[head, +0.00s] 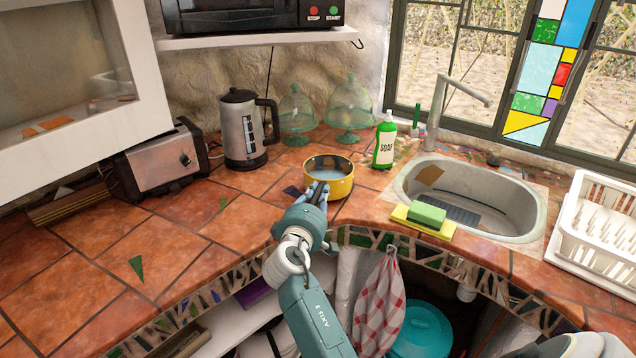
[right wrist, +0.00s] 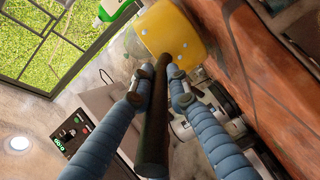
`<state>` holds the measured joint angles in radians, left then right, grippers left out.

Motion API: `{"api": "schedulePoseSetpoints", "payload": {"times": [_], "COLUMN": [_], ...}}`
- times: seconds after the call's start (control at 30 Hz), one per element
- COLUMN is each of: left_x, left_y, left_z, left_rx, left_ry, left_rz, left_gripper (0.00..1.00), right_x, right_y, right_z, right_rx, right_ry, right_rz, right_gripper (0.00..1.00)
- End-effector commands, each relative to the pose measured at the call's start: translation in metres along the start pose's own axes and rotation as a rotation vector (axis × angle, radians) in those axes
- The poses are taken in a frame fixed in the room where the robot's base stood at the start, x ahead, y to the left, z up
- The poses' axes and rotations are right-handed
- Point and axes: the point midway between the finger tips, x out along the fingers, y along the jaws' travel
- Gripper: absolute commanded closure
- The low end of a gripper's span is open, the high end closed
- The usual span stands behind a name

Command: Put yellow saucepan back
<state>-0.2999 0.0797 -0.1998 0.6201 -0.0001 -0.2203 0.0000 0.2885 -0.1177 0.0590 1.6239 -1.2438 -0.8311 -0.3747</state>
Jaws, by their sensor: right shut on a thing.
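The yellow saucepan (head: 341,188) is at the counter's inner area, between the kettle and the soap bottle. It looks upright, and its inside is pale. I cannot tell whether its base touches the tiles. My right gripper (head: 314,194) is at its near side, shut on the handle. In the right wrist view the blue-wrapped fingers (right wrist: 156,78) close on both sides of the dark handle (right wrist: 153,125), and the yellow pan body (right wrist: 172,28) is just beyond them. My left gripper is not in view.
A kettle (head: 242,130), toaster (head: 158,165) and glass domes (head: 350,107) stand at the back. The green soap bottle (head: 385,143) is right of the pan, before the sink (head: 475,195) and sponge (head: 427,214). The tiled counter (head: 100,270) is mostly clear at left. A shelf (head: 250,38) hangs above.

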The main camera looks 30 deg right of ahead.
Motion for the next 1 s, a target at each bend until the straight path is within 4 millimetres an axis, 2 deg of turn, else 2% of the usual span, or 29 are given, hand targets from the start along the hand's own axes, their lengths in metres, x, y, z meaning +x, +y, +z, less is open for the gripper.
{"api": "schedulePoseSetpoints", "payload": {"times": [0.43,0.47,0.53,0.57,1.0], "left_x": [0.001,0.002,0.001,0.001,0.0], "left_y": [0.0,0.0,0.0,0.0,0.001], "left_z": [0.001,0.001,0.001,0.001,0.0], "left_rx": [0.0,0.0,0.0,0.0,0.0], "left_ry": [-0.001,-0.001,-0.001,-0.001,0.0], "left_rz": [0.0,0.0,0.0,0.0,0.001], "left_gripper": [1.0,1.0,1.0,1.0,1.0], "right_x": [0.001,0.001,0.001,0.001,0.002], "right_y": [-0.005,-0.013,-0.012,-0.012,-0.01], "right_z": [0.0,0.002,0.002,0.002,0.002], "right_rx": [0.003,0.001,0.001,0.001,0.001], "right_ry": [0.006,0.001,0.001,0.001,0.002], "right_rz": [0.016,0.002,0.002,0.002,0.003], "right_gripper": [1.0,0.82,0.68,0.65,0.65]}}
